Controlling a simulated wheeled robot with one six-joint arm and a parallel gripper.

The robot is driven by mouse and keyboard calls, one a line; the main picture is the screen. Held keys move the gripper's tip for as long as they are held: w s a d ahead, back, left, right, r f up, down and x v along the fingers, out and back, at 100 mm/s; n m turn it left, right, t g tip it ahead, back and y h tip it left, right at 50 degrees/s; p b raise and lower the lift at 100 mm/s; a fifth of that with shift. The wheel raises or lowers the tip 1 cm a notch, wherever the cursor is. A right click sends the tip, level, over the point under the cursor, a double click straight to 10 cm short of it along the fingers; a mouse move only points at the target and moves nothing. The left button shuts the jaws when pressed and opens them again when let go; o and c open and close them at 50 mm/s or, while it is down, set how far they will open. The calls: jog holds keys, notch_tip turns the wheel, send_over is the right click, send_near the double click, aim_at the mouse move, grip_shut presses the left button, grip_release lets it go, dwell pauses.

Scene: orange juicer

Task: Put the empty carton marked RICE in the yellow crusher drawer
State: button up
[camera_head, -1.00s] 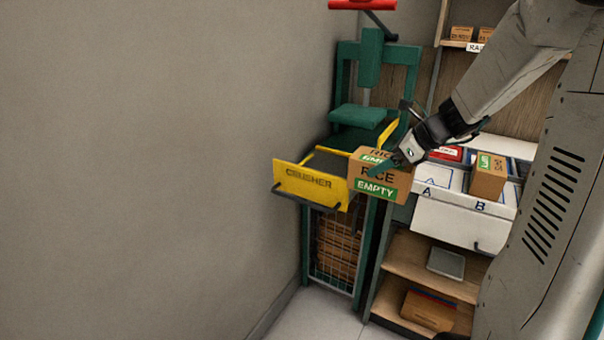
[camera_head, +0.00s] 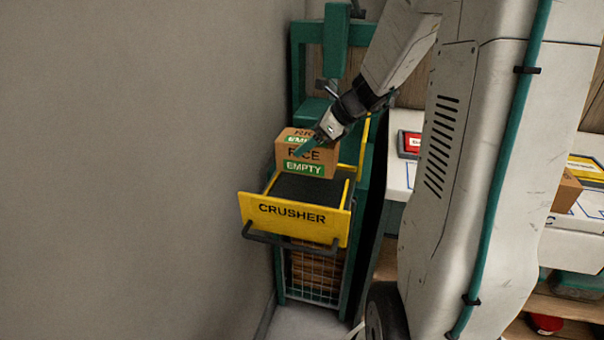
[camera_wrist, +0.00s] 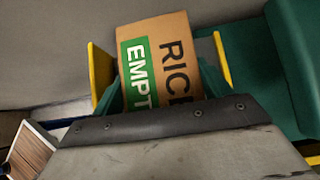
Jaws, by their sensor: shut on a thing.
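The brown carton marked RICE with a green EMPTY label (camera_head: 309,160) is in my gripper (camera_head: 312,146). My gripper is shut on it and holds it above the yellow crusher drawer (camera_head: 292,217). The drawer is pulled open, and its dark floor shows below and in front of the carton. In the wrist view the carton (camera_wrist: 172,62) sits between my teal fingers (camera_wrist: 160,90), with yellow drawer walls (camera_wrist: 101,72) to either side. The exact gap between carton and drawer is hard to tell.
The green crusher frame (camera_head: 335,40) stands behind the drawer, with a wire-fronted bin (camera_head: 315,273) of flattened cartons below. A plain wall (camera_head: 120,170) is close on the left. A shelf unit with a white top (camera_head: 400,180) stands to the right.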

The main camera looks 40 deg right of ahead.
aim_at(316, 161)
notch_tip(316, 161, down, 8)
jog(key=shift+r, duration=0.1)
jog(key=shift+a, duration=0.1)
dwell(0.3)
jog(key=o, duration=1.4)
jog(key=shift+f, duration=0.2)
jog(key=shift+c, duration=0.2)
